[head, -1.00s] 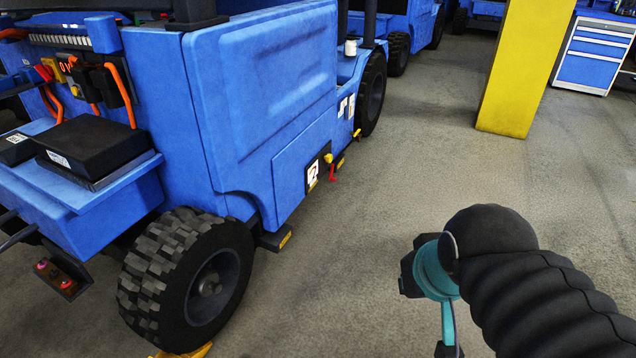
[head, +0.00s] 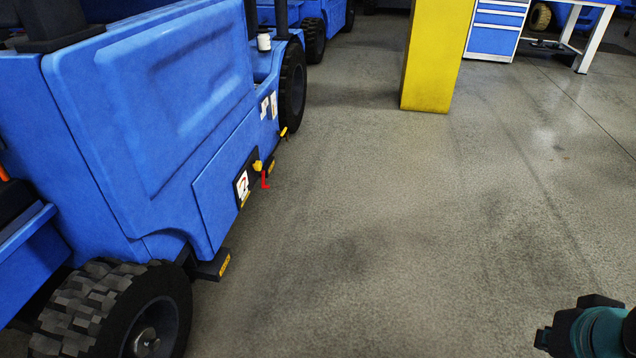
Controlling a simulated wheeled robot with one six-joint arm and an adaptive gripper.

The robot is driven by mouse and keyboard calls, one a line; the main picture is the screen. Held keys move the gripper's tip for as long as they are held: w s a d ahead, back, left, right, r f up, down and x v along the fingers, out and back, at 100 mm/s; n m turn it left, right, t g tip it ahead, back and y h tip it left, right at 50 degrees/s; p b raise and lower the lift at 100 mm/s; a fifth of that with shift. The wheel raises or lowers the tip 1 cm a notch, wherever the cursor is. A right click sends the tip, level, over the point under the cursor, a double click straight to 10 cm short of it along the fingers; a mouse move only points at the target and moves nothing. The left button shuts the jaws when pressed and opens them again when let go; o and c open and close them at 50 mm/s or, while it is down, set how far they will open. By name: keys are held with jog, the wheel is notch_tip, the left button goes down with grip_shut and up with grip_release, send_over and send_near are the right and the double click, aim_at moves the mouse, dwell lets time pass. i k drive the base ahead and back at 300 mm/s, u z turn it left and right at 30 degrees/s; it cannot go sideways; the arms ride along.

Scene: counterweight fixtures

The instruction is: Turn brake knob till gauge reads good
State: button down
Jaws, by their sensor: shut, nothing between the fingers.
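The gauge (head: 242,187) is a small white dial panel with a dark and red mark, low on the side of the blue forklift (head: 150,110). Its reading is too small to tell. A small yellow knob (head: 257,166) sits just right of the gauge, apparently the brake knob. A red lever (head: 265,180) hangs beside it. A teal and black part of my arm shows at the bottom right, far from the panel. My gripper's fingers are not in view.
The forklift's front wheel (head: 150,325) and a step with a yellow label (head: 224,265) stick out at lower left. A yellow pillar (head: 438,55) stands at the back. A blue drawer cabinet (head: 495,28) is behind it. The grey floor right of the forklift is open.

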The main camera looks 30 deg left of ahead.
aim_at(257, 166)
jog(key=z, duration=0.25)
jog(key=i, duration=1.7)
jog(key=u, duration=2.8)
